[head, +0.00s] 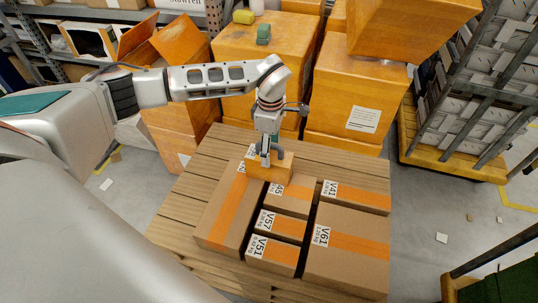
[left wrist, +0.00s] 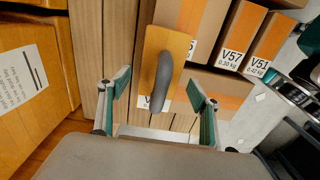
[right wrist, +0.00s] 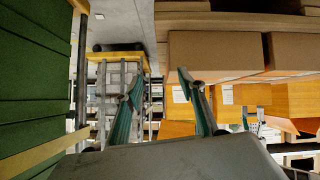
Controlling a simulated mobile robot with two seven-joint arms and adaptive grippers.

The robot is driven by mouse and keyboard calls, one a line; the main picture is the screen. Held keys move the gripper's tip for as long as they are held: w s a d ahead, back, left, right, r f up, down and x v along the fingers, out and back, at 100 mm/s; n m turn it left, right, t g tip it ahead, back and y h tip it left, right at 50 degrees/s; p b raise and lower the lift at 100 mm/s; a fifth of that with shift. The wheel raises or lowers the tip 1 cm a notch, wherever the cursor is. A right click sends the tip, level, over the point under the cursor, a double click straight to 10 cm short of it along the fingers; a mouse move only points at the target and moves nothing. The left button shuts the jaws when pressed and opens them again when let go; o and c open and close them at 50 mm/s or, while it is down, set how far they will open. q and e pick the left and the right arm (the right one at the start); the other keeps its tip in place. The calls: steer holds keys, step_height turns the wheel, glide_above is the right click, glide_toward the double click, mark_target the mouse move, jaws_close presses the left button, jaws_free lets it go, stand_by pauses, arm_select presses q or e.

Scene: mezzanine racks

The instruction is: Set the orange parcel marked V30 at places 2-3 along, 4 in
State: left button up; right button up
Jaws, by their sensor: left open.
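A small orange parcel (head: 270,169) sits at the back of the group of cartons on the wooden pallet (head: 170,222). My left gripper (head: 264,157) is pointing down just over it. In the left wrist view the orange parcel (left wrist: 165,58) lies between and beyond the two spread fingers of the open left gripper (left wrist: 158,78).
Brown cartons V57 (head: 283,227), V51 (head: 273,257), V61 (head: 350,255), V41 (head: 358,198) and a long left carton (head: 222,215) stand around it. Large orange boxes (head: 355,95) stand behind. Bare slats show along the pallet's left and back. A rack (head: 480,90) is at right.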

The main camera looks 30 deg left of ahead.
arm_select(q)
step_height(320, 180, up, 7)
steer(key=shift+r+p, duration=0.2)
steer(key=shift+p, duration=0.55)
steer(key=shift+r, duration=0.65)
arm_select(e)
steer(key=shift+s+d+f+h, duration=0.35)
steer(key=shift+s+f, duration=0.25)
steer(key=shift+s, duration=0.15)
steer(key=shift+w+r, duration=0.1)
steer(key=shift+r, duration=0.05)
